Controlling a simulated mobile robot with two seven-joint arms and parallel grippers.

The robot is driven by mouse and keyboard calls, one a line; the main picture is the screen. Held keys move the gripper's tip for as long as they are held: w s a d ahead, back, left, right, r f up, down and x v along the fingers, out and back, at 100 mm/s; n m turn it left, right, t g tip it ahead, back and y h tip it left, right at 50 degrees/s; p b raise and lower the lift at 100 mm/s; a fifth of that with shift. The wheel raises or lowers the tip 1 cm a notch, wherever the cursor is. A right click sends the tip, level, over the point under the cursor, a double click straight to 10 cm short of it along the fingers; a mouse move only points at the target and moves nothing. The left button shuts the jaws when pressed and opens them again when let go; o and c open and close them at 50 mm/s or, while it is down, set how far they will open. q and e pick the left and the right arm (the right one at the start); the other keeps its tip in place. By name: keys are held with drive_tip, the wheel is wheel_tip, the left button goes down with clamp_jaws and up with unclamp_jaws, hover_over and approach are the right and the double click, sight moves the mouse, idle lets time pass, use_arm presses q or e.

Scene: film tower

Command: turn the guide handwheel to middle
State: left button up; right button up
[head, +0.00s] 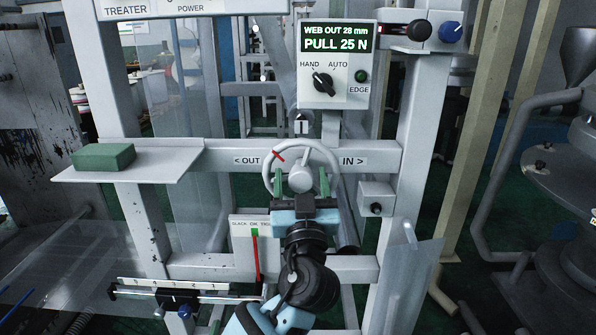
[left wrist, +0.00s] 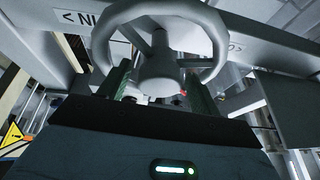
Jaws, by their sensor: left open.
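The guide handwheel (head: 301,180) is a grey ring with spokes and a round hub, on a white crossbar between the labels OUT on the left and IN on the right. A red mark (head: 279,156) sits on its rim at the upper left. My left gripper (head: 301,188) is open, with its green-padded fingers on either side of the hub at the lower part of the wheel. The left wrist view shows the wheel (left wrist: 160,70) above my open left gripper (left wrist: 158,88). I cannot tell whether the fingers touch it. My right gripper is out of view.
A display panel (head: 339,93) above reads WEB OUT 28 mm, PULL 25 N; its knob (head: 323,83) points toward HAND. A green block (head: 103,157) lies on a shelf (head: 180,163) at left. A small box (head: 376,196) is right of the wheel; a slack gauge (head: 243,250) is below.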

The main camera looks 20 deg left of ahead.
use_arm(q)
drive_tip(key=shift+x, duration=0.85)
drive_tip(key=shift+w, duration=0.2)
drive_tip(key=c, duration=1.4)
